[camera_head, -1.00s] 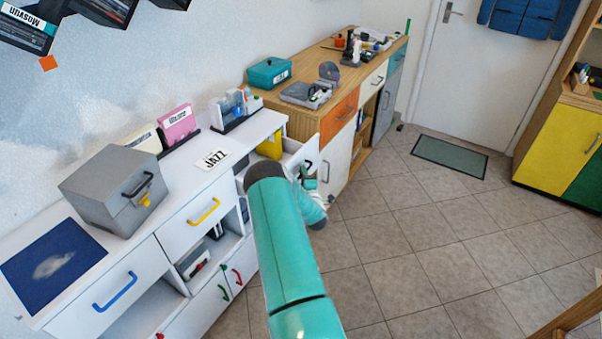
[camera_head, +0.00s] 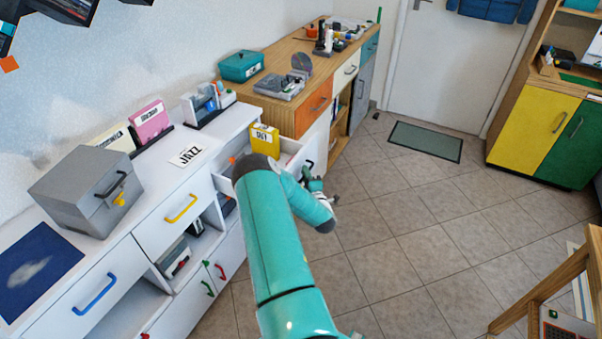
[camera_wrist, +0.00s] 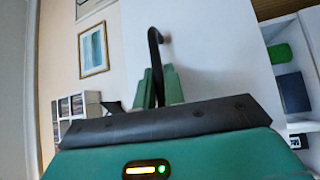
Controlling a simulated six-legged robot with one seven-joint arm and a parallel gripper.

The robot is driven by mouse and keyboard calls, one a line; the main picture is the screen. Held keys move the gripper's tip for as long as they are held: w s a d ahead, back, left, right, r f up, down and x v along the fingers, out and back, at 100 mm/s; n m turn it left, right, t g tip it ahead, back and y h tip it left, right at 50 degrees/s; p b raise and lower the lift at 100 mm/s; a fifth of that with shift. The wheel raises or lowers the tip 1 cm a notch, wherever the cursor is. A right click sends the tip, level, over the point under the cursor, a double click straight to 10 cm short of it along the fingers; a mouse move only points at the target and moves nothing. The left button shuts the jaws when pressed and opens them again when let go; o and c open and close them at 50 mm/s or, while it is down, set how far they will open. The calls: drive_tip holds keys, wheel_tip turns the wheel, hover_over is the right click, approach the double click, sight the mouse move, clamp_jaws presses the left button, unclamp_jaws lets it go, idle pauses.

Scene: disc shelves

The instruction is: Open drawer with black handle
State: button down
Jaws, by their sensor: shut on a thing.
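The white drawer (camera_head: 288,146) with the black handle is pulled out from the white cabinet's right end. A yellow labelled box (camera_head: 265,139) shows inside it. My gripper (camera_head: 314,184) is at the drawer's front, partly hidden by my teal arm. The black handle (camera_head: 308,164) is small in the head view. In the wrist view the curved black handle (camera_wrist: 153,48) stands out from the white drawer front (camera_wrist: 215,50). My gripper's green fingers (camera_wrist: 159,88) are shut on its lower part.
The white cabinet (camera_head: 150,195) has other drawers with yellow and blue handles. A grey box (camera_head: 88,190) stands on top. A wooden sideboard (camera_head: 285,104) is just beyond the open drawer. Tiled floor (camera_head: 420,220) is free at right; a wooden frame (camera_head: 560,285) stands lower right.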

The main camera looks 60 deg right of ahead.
drive_tip(key=shift+s, duration=0.2)
drive_tip(key=c, duration=1.8)
unclamp_jaws()
drive_tip(key=shift+o, duration=0.2)
drive_tip(key=v, duration=1.3)
drive_tip(key=shift+s+a, duration=0.25)
